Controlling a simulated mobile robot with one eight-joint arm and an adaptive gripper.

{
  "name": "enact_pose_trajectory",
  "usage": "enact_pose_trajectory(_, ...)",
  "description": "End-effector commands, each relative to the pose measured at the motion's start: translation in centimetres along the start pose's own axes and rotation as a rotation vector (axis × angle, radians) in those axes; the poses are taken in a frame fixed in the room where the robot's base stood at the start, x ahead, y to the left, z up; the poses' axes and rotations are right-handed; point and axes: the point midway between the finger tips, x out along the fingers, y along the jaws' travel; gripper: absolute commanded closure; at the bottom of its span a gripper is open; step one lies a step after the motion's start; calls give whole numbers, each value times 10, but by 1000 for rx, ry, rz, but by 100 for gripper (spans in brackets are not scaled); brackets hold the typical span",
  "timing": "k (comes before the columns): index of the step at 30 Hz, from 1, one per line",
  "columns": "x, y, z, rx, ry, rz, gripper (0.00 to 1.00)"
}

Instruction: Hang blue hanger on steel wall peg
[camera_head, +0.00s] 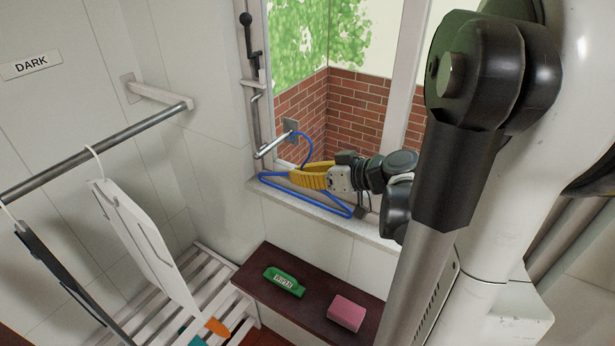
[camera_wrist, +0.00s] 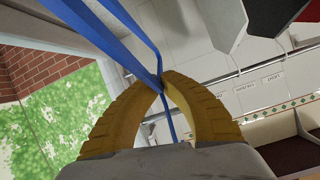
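The blue hanger (camera_head: 325,205) is in my gripper (camera_head: 296,177), below the steel wall peg (camera_head: 274,144). Its triangular body spreads out in front of the window sill, and its curved hook rises to the peg. The hook's top overlaps the peg near its wall plate (camera_head: 290,130); I cannot tell whether it rests on the peg or only passes in front of or behind it. In the wrist view, my gripper's yellow fingers (camera_wrist: 163,84) meet at their tips around the blue hanger (camera_wrist: 117,40). The peg does not show clearly in the wrist view.
A window frame with a dark latch (camera_head: 252,55) stands beside the peg. A rail (camera_head: 90,155) with hung white and dark boards is at left. Below, a dark shelf (camera_head: 310,300) bears a green bottle (camera_head: 284,281) and a pink block (camera_head: 346,313).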

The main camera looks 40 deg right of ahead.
Motion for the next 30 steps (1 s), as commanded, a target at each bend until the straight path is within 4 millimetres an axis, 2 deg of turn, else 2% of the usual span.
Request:
enact_pose_trajectory(26,72,-7,-29,-1,0,-3,100)
enact_pose_trajectory(30,78,-3,-13,0,0,-1,100)
